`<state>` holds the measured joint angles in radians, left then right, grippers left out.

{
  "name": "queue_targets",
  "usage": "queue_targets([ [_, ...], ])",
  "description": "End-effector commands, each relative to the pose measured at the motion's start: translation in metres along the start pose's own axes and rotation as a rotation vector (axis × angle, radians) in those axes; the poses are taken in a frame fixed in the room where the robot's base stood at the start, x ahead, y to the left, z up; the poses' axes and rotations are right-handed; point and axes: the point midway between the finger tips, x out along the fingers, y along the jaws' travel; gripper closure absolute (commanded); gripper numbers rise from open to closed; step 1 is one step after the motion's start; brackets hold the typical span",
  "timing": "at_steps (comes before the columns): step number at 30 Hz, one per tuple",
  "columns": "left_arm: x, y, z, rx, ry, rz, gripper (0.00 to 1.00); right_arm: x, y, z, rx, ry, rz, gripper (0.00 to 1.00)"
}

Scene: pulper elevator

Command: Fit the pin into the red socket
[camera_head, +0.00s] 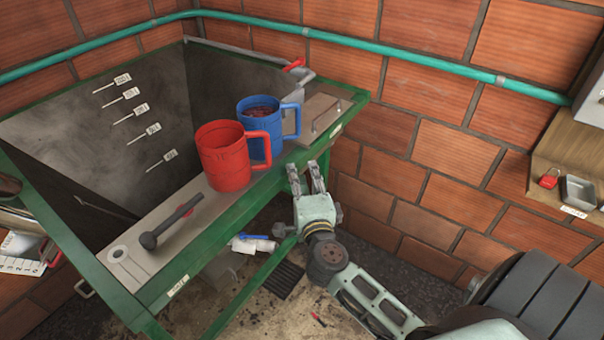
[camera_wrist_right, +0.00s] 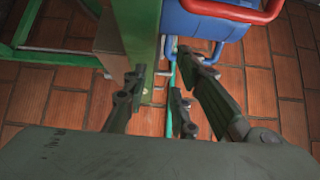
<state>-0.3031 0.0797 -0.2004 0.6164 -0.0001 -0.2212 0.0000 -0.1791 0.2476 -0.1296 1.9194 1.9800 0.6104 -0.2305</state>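A dark grey pin (camera_head: 170,224) with a round knob at one end lies on the pale ledge (camera_head: 128,252) of the green-framed hopper in the head view. A small red patch (camera_head: 187,211) shows beside and partly under the pin; I cannot tell whether it is the red socket. My right gripper (camera_head: 305,177) is beside the ledge's outer edge, right of the mugs and well away from the pin. Its fingers are apart and empty; they also show spread in the right wrist view (camera_wrist_right: 168,82). My left gripper is not in view.

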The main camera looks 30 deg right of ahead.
Motion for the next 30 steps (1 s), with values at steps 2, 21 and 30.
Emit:
queue_targets([
  [2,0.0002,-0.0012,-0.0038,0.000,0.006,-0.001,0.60,-0.0001,0.0000,0.0000,0.000,0.000,0.000,0.75],
  [21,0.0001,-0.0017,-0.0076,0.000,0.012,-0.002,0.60,-0.0004,0.0000,0.0002,0.001,0.000,0.000,1.00],
  [30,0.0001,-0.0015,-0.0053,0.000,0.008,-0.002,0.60,-0.0005,0.0001,0.0003,0.001,0.000,0.000,1.00],
])
